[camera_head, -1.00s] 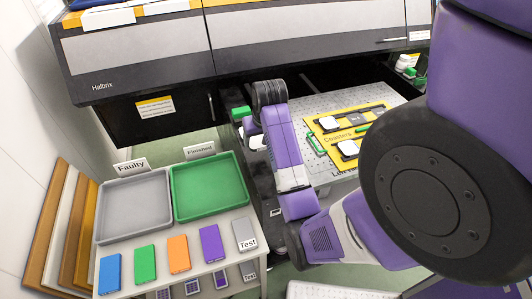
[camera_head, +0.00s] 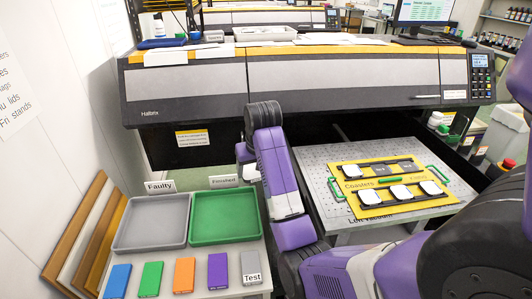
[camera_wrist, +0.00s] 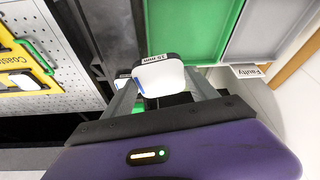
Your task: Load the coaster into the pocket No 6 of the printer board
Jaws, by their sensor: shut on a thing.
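The coaster (camera_wrist: 158,76), white with a dark edge, a blue mark and a small label, is in my gripper (camera_wrist: 160,88) in the wrist view. My gripper is shut on it. In the head view, my arm mostly hides the gripper, in front of the printer and left of its bed. The yellow printer board (camera_head: 374,206), marked "Coasters", lies on the perforated bed (camera_head: 318,165) to the right. White coasters fill the front row (camera_head: 400,192), and one more (camera_head: 351,171) sits at back left. Dark pockets show at the back. Pocket numbers are unreadable.
A grey "Faulty" tray (camera_head: 152,222) and a green "Finished" tray (camera_head: 225,217) stand left of my arm. Coloured blocks lie in front of them. The printer body (camera_head: 290,75) overhangs the bed's far side. Green handles (camera_head: 335,190) flank the board.

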